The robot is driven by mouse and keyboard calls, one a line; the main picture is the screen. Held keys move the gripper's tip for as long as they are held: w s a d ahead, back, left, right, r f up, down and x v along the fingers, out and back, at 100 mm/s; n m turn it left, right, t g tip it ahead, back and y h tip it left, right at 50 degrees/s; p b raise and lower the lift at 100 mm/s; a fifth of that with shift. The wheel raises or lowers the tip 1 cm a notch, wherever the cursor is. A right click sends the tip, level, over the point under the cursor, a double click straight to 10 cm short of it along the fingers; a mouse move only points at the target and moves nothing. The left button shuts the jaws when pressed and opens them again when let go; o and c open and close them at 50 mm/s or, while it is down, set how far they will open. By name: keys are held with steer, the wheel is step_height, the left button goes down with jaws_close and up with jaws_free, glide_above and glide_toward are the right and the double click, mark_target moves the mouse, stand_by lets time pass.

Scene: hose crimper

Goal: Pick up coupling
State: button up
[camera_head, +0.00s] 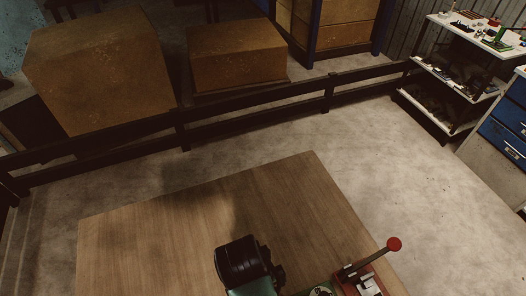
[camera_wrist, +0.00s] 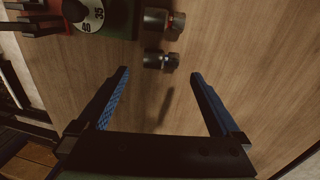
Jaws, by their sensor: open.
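In the wrist view, two small dark cylindrical couplings lie on the wooden table. The nearer coupling (camera_wrist: 158,61) has a metallic right end and lies just beyond the gap between my fingertips. The farther coupling (camera_wrist: 160,20) has a reddish right end and lies close above it in the picture. My gripper (camera_wrist: 160,74) is open and empty, with blue pads on its inner finger faces. One finger is on each side of the gap, and neither visibly touches a coupling. Their height above the table is hard to tell. I cannot make out the couplings in the head view.
The crimper, red and green with a numbered dial (camera_wrist: 88,14), stands at the wrist view's upper left. Its red-knobbed lever (camera_head: 393,244) shows in the head view. The wooden table (camera_head: 150,245) is mostly clear. Beyond are a dark rail (camera_head: 255,111), boxes and shelves (camera_head: 462,75).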

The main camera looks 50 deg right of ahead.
steer(key=shift+d+f+p, duration=0.15)
steer(key=shift+f+p, duration=0.3)
steer(key=shift+f, duration=1.4)
steer(key=shift+d+f+p, duration=0.15)
steer(key=shift+f+p, duration=0.3)
steer(key=shift+f, duration=1.35)
steer(key=shift+c, duration=0.3)
